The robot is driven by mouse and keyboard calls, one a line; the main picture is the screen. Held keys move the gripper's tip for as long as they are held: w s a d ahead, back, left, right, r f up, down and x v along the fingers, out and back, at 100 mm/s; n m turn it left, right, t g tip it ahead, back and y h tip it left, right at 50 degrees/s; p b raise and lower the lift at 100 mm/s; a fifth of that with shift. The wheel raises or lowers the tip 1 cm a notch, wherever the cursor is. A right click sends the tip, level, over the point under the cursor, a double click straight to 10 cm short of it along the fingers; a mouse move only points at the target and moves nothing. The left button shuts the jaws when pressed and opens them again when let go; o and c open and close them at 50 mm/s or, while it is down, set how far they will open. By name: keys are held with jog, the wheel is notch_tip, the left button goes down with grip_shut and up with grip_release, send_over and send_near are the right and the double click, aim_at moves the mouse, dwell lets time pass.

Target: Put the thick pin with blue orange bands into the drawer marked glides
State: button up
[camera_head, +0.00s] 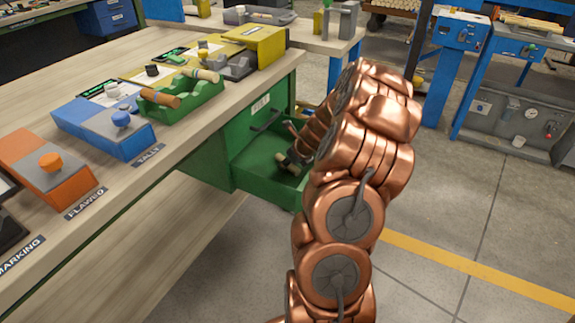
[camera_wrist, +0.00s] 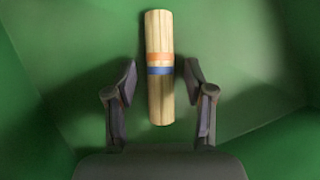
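The thick pin (camera_wrist: 160,100) is pale wood with an orange band and a blue band. In the wrist view it lies lengthwise on the green floor of a drawer, between my fingers. My gripper (camera_wrist: 160,88) is open, with a gap between the pin and each finger. In the head view my gripper (camera_head: 291,162) is down inside the open green drawer (camera_head: 248,172), and a pale end of the pin (camera_head: 282,157) seems to show beside it. The white label (camera_head: 260,104) above the drawer is too small to read.
On the bench stand a green rack (camera_head: 185,108) with wooden pins, a blue tally box (camera_head: 100,125), an orange flawed box (camera_head: 45,165) and a yellow box (camera_head: 262,45). My copper arm hides part of the drawer. Open floor lies to the right.

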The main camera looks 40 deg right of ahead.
jog(key=d+p+v, duration=0.1)
jog(key=p+v, duration=0.1)
jog(key=v, duration=1)
jog(key=s+a+r+n+g+y, duration=0.1)
jog(key=a+r+n+g+y, duration=0.1)
jog(key=a+n, duration=0.9)
jog(key=s+a+r+n+g+y, duration=0.1)
jog(key=a+r+n+g, duration=0.35)
jog(key=a, duration=1.15)
jog(key=s+a+n+g+h, duration=0.1)
jog(key=s+a+n, duration=0.5)
jog(key=s+n, duration=0.4)
jog(key=s+a+n+g+h, duration=0.1)
jog(key=s+a+n, duration=0.4)
jog(key=s+n, duration=0.6)
jog(key=shift+s+a+r+n, duration=0.25)
jog(key=shift+a+n, duration=0.1)
jog(key=shift+g, duration=0.25)
jog(key=shift+w, duration=0.2)
